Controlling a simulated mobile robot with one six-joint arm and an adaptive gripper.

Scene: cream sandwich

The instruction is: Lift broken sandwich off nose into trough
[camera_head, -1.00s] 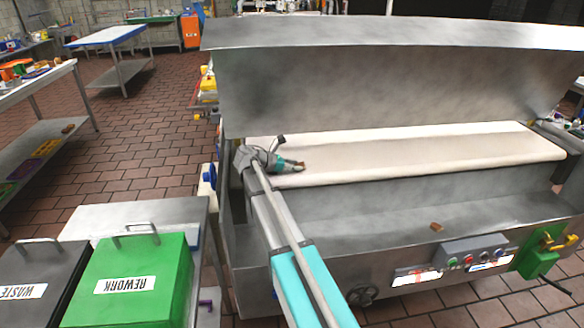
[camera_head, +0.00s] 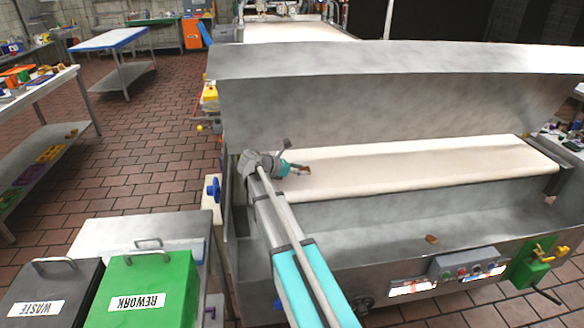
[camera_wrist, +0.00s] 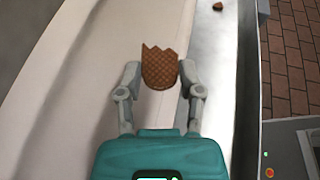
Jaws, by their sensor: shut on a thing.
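The broken sandwich (camera_wrist: 159,70) is a brown, waffle-patterned piece with a jagged edge. My gripper (camera_wrist: 160,77) is shut on it, one finger at each side. In the head view the gripper (camera_head: 298,169) holds the sandwich (camera_head: 306,169) over the near left part of the cream belt. The belt's rounded front edge, the nose (camera_head: 400,187), runs along the near side. The steel trough (camera_head: 370,228) lies in front of and below the nose. Any gap between the sandwich and the belt is hard to judge.
Another small brown piece (camera_head: 431,239) lies in the trough, and a small pinkish bit (camera_head: 550,199) shows at its right end. A steel hood (camera_head: 390,95) stands behind the belt. The green REWORK bin (camera_head: 150,290) and dark WASTE bin (camera_head: 50,285) stand at the lower left.

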